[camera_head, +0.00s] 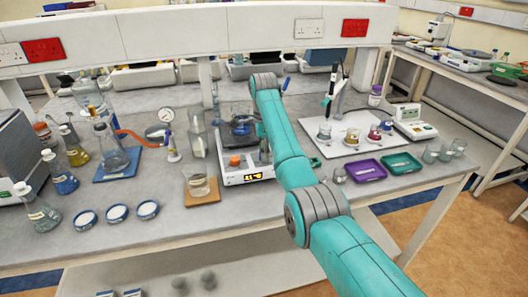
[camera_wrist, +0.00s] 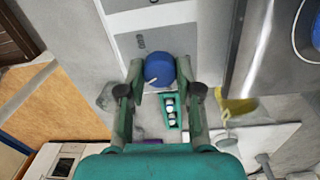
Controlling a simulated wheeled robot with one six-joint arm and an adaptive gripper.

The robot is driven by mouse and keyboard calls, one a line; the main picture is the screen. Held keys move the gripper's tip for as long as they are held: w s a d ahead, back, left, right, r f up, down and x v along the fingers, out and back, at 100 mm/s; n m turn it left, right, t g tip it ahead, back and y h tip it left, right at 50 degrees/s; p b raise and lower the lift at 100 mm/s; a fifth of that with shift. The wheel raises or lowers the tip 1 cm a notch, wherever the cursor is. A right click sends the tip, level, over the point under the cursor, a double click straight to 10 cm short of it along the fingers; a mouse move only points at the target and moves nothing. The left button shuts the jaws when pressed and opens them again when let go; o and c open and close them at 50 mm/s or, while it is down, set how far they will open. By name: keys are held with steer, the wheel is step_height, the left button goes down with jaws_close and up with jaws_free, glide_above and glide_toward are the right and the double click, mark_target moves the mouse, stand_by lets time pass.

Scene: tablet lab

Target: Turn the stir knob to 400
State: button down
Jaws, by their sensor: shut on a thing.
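The stirrer (camera_head: 232,181), a white unit with a small lit yellow display, stands mid-bench in the head view. An orange knob (camera_head: 235,160) shows on it. In the wrist view the unit's grey and white panel (camera_wrist: 160,18) is at the top, and a round blue knob (camera_wrist: 160,66) with a white pointer mark projects from it. My gripper (camera_wrist: 160,72) has one finger on each side of the blue knob and is shut on it. The head view hides my gripper and the blue knob behind my arm. The display digits are too small to read surely.
A beaker on a wooden mat (camera_head: 200,202) stands left of the stirrer. A purple tray (camera_head: 365,176) and a white board (camera_head: 331,147) with beakers are at right. In the wrist view a green holder (camera_wrist: 171,125) with white pieces lies just below the knob.

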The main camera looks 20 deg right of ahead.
steer(key=shift+m, duration=0.7)
steer(key=c, duration=0.8)
jaws_free()
